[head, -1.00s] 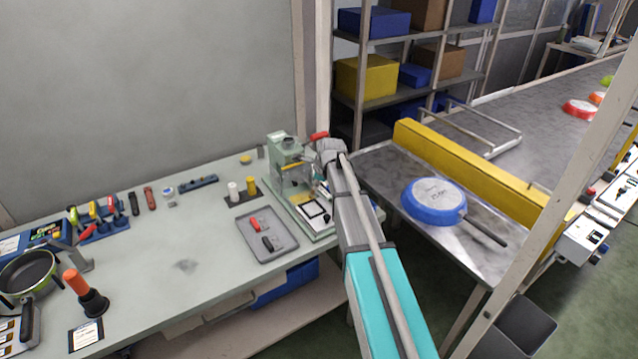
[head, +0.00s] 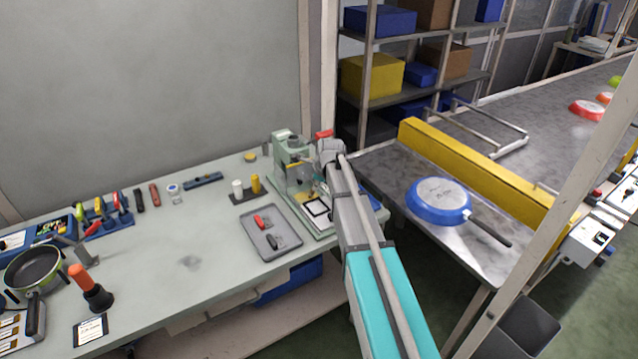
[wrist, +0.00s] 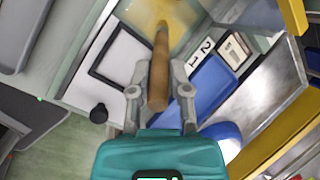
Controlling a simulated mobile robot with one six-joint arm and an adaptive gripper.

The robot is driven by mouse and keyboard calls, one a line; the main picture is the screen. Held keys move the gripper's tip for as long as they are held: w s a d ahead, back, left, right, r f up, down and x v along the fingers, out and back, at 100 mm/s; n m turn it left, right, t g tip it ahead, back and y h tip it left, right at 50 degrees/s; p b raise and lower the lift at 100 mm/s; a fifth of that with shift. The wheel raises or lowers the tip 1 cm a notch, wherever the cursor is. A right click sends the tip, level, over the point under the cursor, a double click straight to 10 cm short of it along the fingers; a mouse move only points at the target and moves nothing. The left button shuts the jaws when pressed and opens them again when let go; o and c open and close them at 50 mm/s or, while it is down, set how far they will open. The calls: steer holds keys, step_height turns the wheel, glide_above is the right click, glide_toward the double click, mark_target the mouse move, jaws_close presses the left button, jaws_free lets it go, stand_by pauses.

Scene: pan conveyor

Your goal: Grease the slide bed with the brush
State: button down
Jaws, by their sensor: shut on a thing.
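My gripper (wrist: 160,92) is shut on the brown wooden handle of the brush (wrist: 158,75). The brush's far end points up the wrist view, to a pale, yellowish, glassy-looking area of the machine; its bristles are not clear, and I cannot tell whether they touch. The pale green machine (head: 283,150) stands at the right end of the bench, with a black-framed white square (head: 317,207) on its base. This frame also shows in the wrist view (wrist: 92,69). The slide bed cannot be made out clearly. My arm largely hides the gripper in the head view.
A grey tray (head: 250,237) with red and black-handled items lies left of the machine. White and yellow cylinders (head: 255,184) stand behind it. To the right, a blue pan (head: 437,212) lies upside down on the metal conveyor table beside a yellow rail (head: 480,170). The bench middle is mostly clear.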

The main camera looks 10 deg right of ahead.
steer(key=shift+s+a, duration=0.1)
steer(key=shift+a, duration=0.2)
steer(key=shift+a, duration=0.15)
steer(key=shift+s+a, duration=0.25)
steer(key=shift+a, duration=0.4)
steer(key=shift+a, duration=0.1)
stand_by(0.5)
steer(key=shift+s+a, duration=0.3)
steer(key=shift+a, duration=0.4)
steer(key=shift+d, duration=0.1)
steer(key=shift+w+d, duration=0.3)
steer(key=shift+d, duration=0.4)
steer(key=shift+w+d, duration=0.1)
steer(key=shift+d, duration=0.1)
